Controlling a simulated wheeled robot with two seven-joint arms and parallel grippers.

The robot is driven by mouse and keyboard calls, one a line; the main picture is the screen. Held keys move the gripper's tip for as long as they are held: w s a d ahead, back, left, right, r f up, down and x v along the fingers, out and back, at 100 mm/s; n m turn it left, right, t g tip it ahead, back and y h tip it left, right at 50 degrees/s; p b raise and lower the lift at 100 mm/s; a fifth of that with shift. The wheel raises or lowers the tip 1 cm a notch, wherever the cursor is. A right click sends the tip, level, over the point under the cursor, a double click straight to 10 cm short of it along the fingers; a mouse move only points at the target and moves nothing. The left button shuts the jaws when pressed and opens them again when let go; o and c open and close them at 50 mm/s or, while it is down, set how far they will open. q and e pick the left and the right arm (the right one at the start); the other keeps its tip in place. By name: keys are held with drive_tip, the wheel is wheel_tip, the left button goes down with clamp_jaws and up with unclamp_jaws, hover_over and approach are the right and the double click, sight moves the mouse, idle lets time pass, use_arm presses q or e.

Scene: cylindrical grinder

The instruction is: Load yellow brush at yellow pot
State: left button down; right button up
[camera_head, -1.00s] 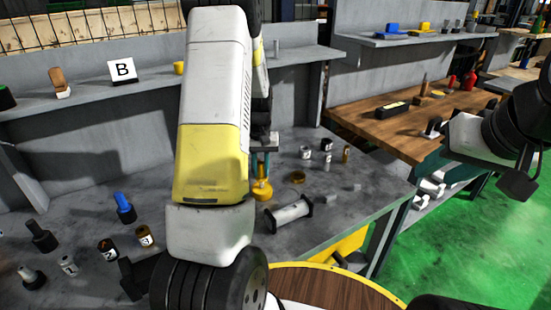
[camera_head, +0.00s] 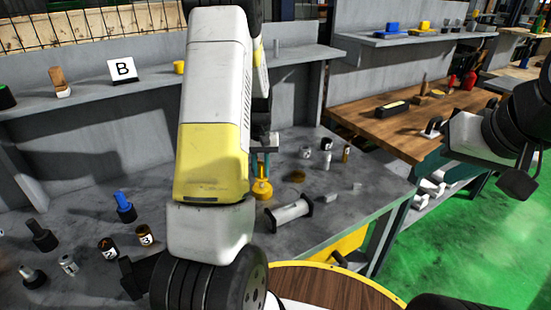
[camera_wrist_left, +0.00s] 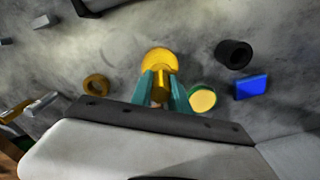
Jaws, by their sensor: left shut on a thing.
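My left gripper (camera_head: 262,158) has teal fingers and is shut on the handle of the yellow brush (camera_head: 262,188), above the grey bench. In the left wrist view, the left gripper's fingers (camera_wrist_left: 160,88) close on the brush (camera_wrist_left: 157,60), whose wide yellow end points away from me. A round yellow piece with a dark centre, which looks like the yellow pot (camera_wrist_left: 95,85), stands on the bench apart from the brush. In the head view the pot (camera_head: 298,176) sits right of the brush. My right arm is at the right edge; its jaw state is unclear.
A white roller with black ends (camera_head: 289,212) lies right of the brush. Small labelled cups (camera_head: 305,152) stand behind it. In the wrist view a green-rimmed round piece (camera_wrist_left: 202,98), a black ring (camera_wrist_left: 234,54) and a blue block (camera_wrist_left: 251,88) lie close to the fingers.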

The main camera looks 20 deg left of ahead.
idle(0.4)
use_arm(q)
drive_tip(key=shift+r, duration=3.45)
drive_tip(key=shift+a, duration=0.1)
